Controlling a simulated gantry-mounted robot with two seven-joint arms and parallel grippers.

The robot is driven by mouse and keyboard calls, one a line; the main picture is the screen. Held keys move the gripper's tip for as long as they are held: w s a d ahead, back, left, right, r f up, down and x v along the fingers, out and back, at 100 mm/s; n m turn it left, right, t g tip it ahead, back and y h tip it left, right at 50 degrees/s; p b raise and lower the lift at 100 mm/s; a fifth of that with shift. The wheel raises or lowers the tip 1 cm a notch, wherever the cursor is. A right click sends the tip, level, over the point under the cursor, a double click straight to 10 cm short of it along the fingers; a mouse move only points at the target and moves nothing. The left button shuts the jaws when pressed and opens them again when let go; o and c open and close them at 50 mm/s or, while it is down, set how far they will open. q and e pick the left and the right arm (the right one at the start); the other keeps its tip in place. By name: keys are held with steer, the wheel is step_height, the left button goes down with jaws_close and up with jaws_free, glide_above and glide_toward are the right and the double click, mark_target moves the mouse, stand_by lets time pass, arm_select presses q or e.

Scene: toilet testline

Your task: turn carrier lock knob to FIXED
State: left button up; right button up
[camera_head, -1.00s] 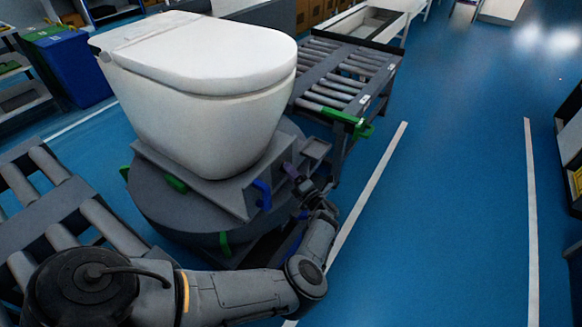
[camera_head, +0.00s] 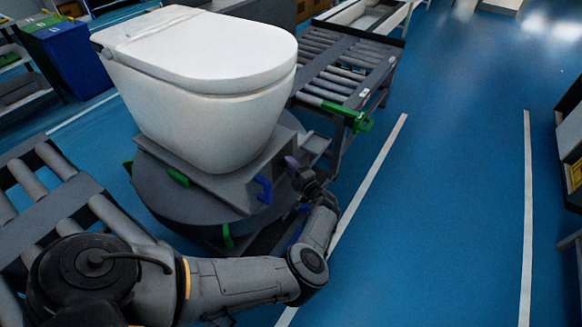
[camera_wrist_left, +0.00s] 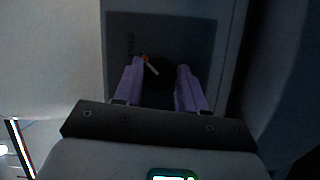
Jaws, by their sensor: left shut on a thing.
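The round dark carrier lock knob (camera_wrist_left: 162,72) shows in the left wrist view, set in a dark panel (camera_wrist_left: 172,28). A white line on it slants up-left toward a small red mark. The panel lettering is too dim to read. My left gripper (camera_wrist_left: 160,86) is shut on the knob, with one purple finger on each side. In the head view, my left gripper (camera_head: 292,164) is at the right side of the grey carrier (camera_head: 225,180), beside a blue handle. The knob is hidden there. My right gripper is out of view.
A white toilet (camera_head: 205,90) stands on the carrier, above and left of my gripper. A round grey turntable (camera_head: 160,200) is beneath. Roller conveyors stand behind (camera_head: 345,65) and at the left (camera_head: 60,185). The blue floor to the right is clear.

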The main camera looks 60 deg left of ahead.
arm_select(q)
steer(key=o, duration=1.1)
steer(key=shift+c, duration=0.2)
steer(key=d+p, duration=0.2)
steer(key=d, duration=0.8)
steer(key=shift+w+d, duration=0.35)
